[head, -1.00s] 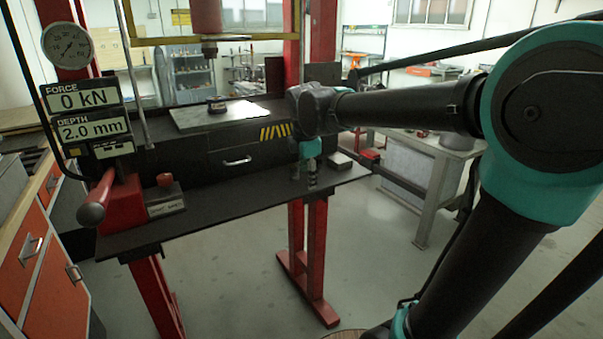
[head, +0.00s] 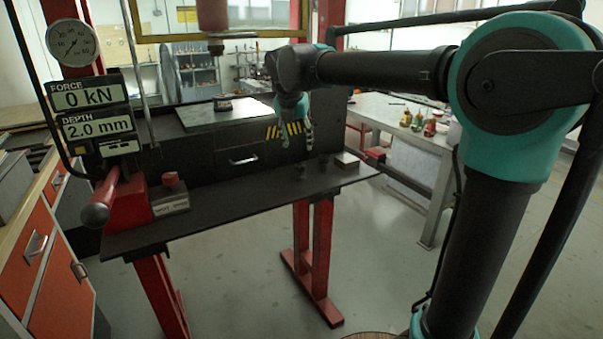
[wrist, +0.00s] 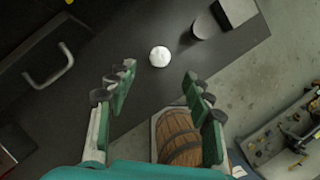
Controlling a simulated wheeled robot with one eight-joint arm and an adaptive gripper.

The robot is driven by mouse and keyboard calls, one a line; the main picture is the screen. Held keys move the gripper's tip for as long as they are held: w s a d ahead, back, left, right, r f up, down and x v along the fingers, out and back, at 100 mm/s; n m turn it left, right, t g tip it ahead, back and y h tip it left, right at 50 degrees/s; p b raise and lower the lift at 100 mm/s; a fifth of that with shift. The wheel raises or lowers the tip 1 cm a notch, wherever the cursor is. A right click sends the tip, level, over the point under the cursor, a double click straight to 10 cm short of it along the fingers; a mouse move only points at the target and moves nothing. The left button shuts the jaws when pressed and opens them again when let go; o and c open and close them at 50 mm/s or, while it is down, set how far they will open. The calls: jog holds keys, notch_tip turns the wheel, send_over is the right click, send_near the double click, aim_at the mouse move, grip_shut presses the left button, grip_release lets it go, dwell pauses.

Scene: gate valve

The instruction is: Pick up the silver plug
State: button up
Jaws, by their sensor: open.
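The silver plug, a small pale round top, sits on the dark bench shelf (wrist: 130,40) in the wrist view (wrist: 160,56). In the head view it seems to be the small dark-looking piece (head: 300,172) on the shelf. My gripper (wrist: 158,80) is open and empty, its two green, dark-tipped fingers spread apart. In the wrist view the plug shows just beyond the fingertips, between their lines. In the head view my gripper (head: 297,146) hangs above the shelf, fingers down, clear of the plug.
A dark cylinder (wrist: 205,25) and a grey block (wrist: 236,10) stand right of the plug. The drawer handle (wrist: 60,65) is left. A wooden barrel (wrist: 180,137) stands lower down. A red lever base (head: 125,202) is at the shelf's left end.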

aim_at(300, 165)
jog(key=x, duration=0.5)
jog(key=shift+f, duration=0.3)
jog(key=shift+s+x, duration=0.2)
jog(key=shift+x, duration=2.45)
jog(key=shift+c, duration=0.3)
grip_shut()
